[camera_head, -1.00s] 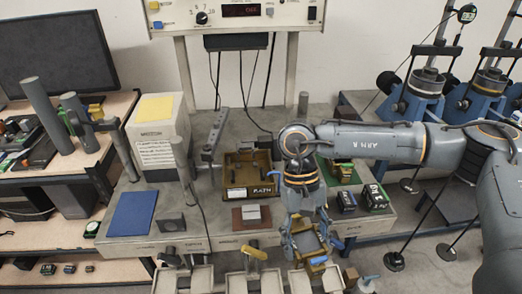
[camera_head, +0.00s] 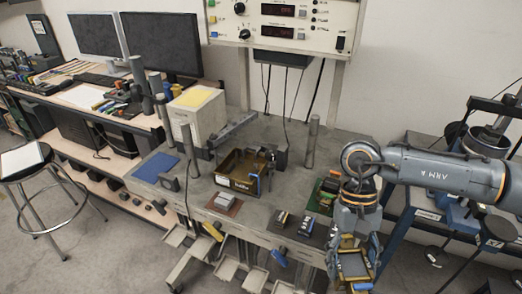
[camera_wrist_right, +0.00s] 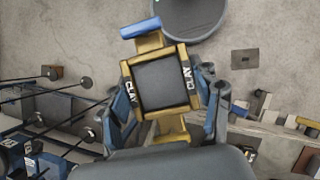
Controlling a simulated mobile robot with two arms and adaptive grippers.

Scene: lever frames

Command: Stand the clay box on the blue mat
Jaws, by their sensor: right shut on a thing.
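The clay box (camera_head: 355,265) is a yellow-framed box with a dark grey inside. Its CLAY labels show in the right wrist view (camera_wrist_right: 165,86). A blue-ended yellow tab sticks out at one side. My right gripper (camera_head: 354,254) is shut on the box, with a finger at each labelled side, and holds it in the air by the bench's right front corner. The blue mat (camera_head: 156,167) lies flat on the left end of the bench, bare and well away from the box. My left gripper is not in view.
A brass-coloured labelled tray (camera_head: 240,184) stands mid-bench. Posts rise from the bench. A round stool (camera_head: 22,160) stands at far left.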

